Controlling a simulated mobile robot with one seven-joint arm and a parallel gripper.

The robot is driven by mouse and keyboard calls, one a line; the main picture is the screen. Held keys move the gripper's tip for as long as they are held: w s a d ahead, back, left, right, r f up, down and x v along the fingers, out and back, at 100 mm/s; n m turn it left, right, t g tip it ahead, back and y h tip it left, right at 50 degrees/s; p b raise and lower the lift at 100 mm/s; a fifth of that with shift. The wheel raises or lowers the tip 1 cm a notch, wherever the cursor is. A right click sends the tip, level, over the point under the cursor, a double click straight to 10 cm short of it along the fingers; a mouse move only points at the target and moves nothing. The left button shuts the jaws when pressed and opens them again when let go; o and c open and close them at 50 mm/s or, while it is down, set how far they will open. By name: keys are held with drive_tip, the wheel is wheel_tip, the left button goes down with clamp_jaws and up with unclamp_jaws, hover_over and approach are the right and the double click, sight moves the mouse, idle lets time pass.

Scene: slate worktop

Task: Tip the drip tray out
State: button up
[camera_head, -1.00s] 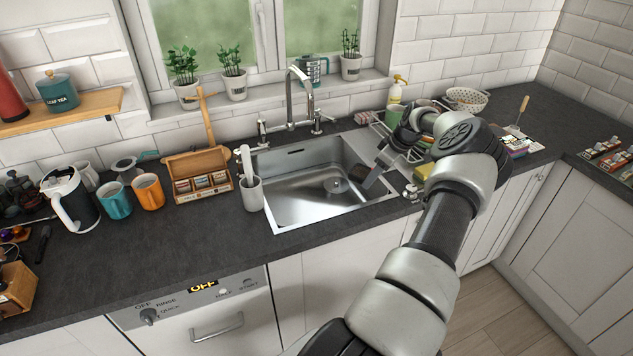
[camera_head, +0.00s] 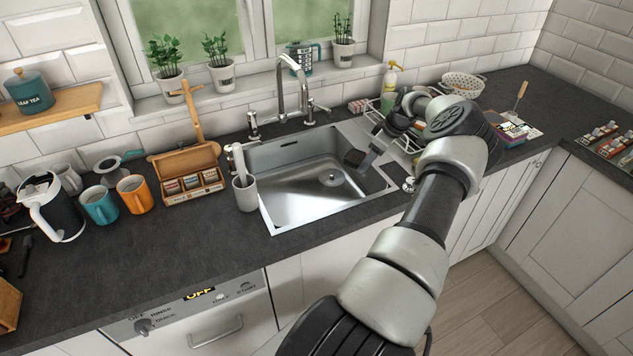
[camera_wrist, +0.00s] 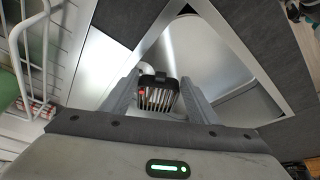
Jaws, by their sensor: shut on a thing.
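The drip tray (camera_head: 354,158) is a small dark piece held above the right side of the steel sink (camera_head: 285,205). In the wrist view the drip tray (camera_wrist: 158,82) is black, with pale slats and a small red spot, between my two fingers. My gripper (camera_head: 364,163) is shut on it and reaches in over the sink from the right. The fingers also show in the wrist view (camera_wrist: 160,97), with the sink basin beyond them. I cannot tell whether the tray holds liquid, nor its exact tilt.
The tap (camera_head: 292,85) stands behind the basin. A utensil pot (camera_head: 246,194) is at the sink's left front edge. A dish rack (camera_head: 376,122) and a soap bottle (camera_head: 390,82) are to the right. A wooden tea box (camera_head: 190,175) and mugs stand left.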

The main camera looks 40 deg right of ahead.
drive_tip(key=shift+w+a+f+h+p, duration=0.15)
drive_tip(key=shift+a+h+p, duration=0.15)
drive_tip(key=shift+a, duration=0.15)
drive_tip(key=shift+w+a+f+g+h, duration=0.2)
drive_tip(key=shift+a+f+g+h, duration=0.1)
drive_tip(key=shift+a+f+h, duration=0.4)
drive_tip(key=shift+f, duration=0.1)
drive_tip(key=shift+w+a+f, duration=0.1)
drive_tip(key=shift+a+f, duration=0.15)
drive_tip(key=shift+a+h, duration=0.1)
drive_tip(key=shift+h, duration=0.2)
drive_tip(key=shift+a+f+n, duration=0.15)
drive_tip(key=shift+f+n, duration=0.1)
drive_tip(key=shift+n, duration=0.05)
drive_tip(key=shift+w, duration=0.1)
drive_tip(key=shift+a+f+g+h, duration=0.15)
drive_tip(key=shift+a+g+h, duration=0.1)
drive_tip(key=shift+g+h, duration=0.05)
drive_tip(key=shift+w+a+r+g+h, duration=0.1)
drive_tip(key=shift+w+a+r+h, duration=0.15)
drive_tip(key=shift+a+h, duration=0.2)
drive_tip(key=shift+w+a+r+g+h, duration=0.1)
drive_tip(key=shift+a+r+h, duration=0.1)
drive_tip(key=shift+a+h, duration=0.25)
drive_tip(key=shift+w+a+r+g+h, duration=0.1)
drive_tip(key=shift+w+a+r+h, duration=0.15)
drive_tip(key=shift+a, duration=0.35)
